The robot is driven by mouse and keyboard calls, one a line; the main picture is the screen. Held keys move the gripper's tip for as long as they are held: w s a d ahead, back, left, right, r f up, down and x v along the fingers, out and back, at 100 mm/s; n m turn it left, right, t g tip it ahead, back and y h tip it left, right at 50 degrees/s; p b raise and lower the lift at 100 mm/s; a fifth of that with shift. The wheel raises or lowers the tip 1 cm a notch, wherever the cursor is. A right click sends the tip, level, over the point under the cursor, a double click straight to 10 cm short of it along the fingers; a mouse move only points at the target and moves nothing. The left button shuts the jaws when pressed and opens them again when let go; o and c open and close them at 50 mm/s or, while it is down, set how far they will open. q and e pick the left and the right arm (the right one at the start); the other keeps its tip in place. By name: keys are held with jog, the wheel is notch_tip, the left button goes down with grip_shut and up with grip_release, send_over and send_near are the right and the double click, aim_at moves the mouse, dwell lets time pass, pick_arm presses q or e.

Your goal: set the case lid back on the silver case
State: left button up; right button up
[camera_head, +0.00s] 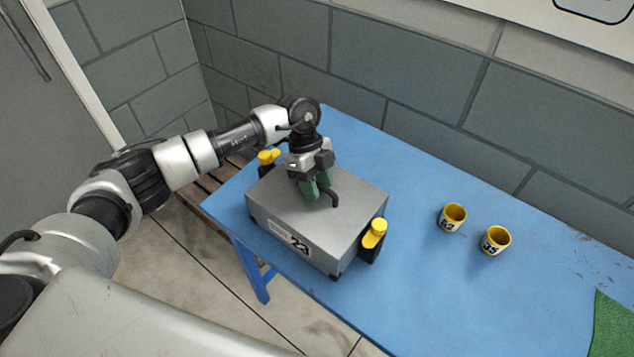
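The silver case (296,245) stands on the blue table, with a label reading 23 on its front. Its flat grey top, the case lid (350,194), carries a dark curved handle (334,200). The lid appears to sit level on the case; any thin gap between them is too small to tell. My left gripper (314,190), with green fingers, points down at the handle from above. The fingers hide part of the handle, so I cannot tell whether they are closed on it. My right gripper is out of view.
Yellow-topped black latches stand at the case's right side (373,238) and far left side (267,161). Two yellow cups, marked 12 (452,218) and 35 (495,241), stand to the right on the blue table (440,290). A green mat (612,325) lies at the right edge. A block wall runs behind.

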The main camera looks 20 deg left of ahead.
pick_arm(q)
jog(key=b+v, duration=0.2)
jog(key=v, duration=1)
jog(key=shift+r+b, duration=0.25)
jog(key=shift+b, duration=0.15)
